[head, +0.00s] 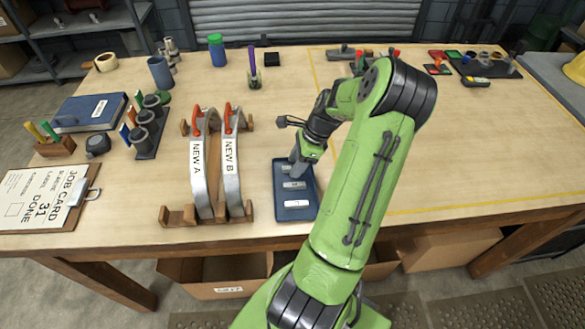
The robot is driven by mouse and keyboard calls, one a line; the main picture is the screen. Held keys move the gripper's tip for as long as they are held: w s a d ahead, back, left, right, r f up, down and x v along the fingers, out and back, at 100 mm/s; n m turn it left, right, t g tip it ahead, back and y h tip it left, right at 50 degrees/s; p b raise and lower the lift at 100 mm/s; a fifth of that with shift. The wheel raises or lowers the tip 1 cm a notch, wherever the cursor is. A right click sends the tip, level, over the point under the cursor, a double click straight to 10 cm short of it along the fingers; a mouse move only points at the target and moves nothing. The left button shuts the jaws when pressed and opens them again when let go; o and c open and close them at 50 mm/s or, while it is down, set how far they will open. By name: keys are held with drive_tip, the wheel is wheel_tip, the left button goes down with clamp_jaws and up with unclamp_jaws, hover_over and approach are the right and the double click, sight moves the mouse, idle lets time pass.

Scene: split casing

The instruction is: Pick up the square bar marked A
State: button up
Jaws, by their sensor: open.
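A blue tray (281,209) stands near the front edge of the table, just right of the curved metal pieces. Several small pieces with pale labels lie in it, among them a front one (296,203) and one behind it (293,185). Their markings are too small to read, so I cannot tell which is the square bar marked A. My gripper (296,170) points down over the back part of the tray. It is open, but its fingertips are small and partly hidden, and I cannot tell whether they touch a piece.
Curved metal pieces labelled NEW A (197,170) and NEW B (231,165) stand in a wooden rack (177,215) close left of the tray. A purple marker (252,62) stands behind. The table's right middle (480,140) is clear inside yellow lines.

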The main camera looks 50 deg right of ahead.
drive_tip(key=shift+r, duration=0.1)
clamp_jaws()
drive_tip(key=shift+r, duration=0.1)
wheel_tip(320, 180, up, 10)
drive_tip(key=p, duration=0.2)
drive_tip(key=shift+p, duration=0.8)
